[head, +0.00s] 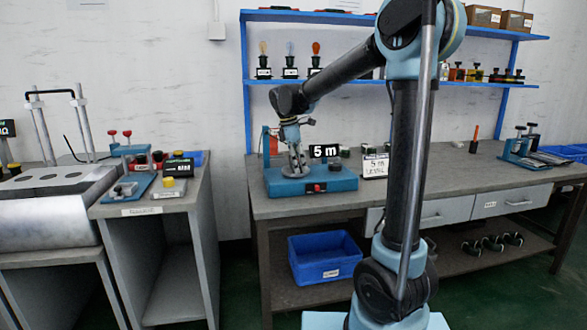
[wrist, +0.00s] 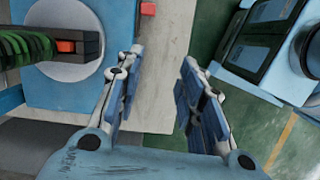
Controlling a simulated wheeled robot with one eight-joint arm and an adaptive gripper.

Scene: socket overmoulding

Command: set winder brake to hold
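The winder (head: 340,180) is a blue box on the long bench, with a "5 m" display (head: 325,151) above it. A red part (head: 273,142) stands at its left rear. A small red control (head: 314,188) is on its front. In the wrist view the winder's blue top (wrist: 125,25) carries a grey disc, green coiled cable (wrist: 25,50) and an orange-red block (wrist: 66,46) in a dark piece. I cannot tell which part is the brake or its setting. My gripper (head: 297,165) is over the winder's left part. In the wrist view its fingers (wrist: 157,85) are apart and empty.
A white card (head: 375,167) stands right of the winder. Bulb-topped stands (head: 290,65) line the blue shelf above. A blue crate (head: 325,258) sits below the bench. A side bench (head: 140,209) at left holds small devices. The bench right of the card has bare room.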

